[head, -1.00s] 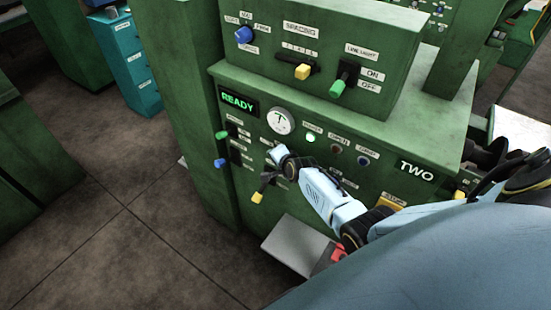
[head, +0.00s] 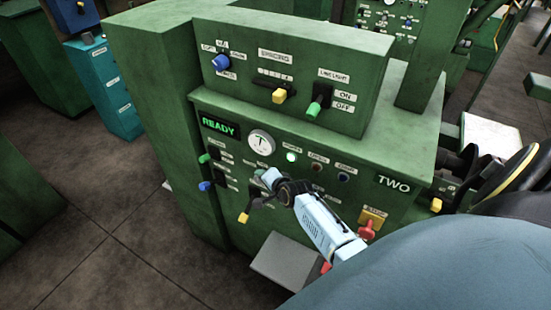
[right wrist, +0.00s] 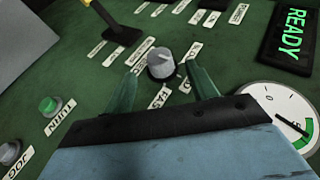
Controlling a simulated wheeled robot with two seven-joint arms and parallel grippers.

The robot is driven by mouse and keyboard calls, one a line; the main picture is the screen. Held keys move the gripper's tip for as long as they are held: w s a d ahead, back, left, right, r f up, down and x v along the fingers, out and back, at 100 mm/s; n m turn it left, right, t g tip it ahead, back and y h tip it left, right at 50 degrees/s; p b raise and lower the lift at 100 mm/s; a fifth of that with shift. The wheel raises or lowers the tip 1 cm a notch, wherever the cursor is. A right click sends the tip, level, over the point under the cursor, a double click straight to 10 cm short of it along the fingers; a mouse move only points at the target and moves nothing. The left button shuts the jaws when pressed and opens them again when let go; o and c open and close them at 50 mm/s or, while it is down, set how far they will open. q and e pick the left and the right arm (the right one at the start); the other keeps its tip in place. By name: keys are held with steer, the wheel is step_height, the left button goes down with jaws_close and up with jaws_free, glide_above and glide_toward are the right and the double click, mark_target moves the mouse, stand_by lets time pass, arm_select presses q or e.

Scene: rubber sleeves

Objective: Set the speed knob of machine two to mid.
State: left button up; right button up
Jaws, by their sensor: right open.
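Machine two is the green machine with the white TWO label (head: 395,182) and a lit green READY display (head: 220,127). My right gripper (right wrist: 160,82) is open, with its two green fingers on either side of a small grey knob (right wrist: 163,65) with a light pointer mark. The knob stands just ahead of the fingertips; I cannot tell whether they touch it. A FAST label (right wrist: 159,97) lies beside it. In the head view my right gripper (head: 262,188) is at the lower panel below the dial and hides the knob. My left gripper is not in view.
A yellow-tipped lever (head: 244,217) sticks out near my right gripper. A round dial (head: 261,143), a red handle on a yellow plate (head: 373,217) and a grey box (head: 287,262) are close by. The upper box has a blue knob (head: 221,62) and two levers.

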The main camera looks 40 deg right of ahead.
steer(key=v, duration=0.7)
stand_by(0.5)
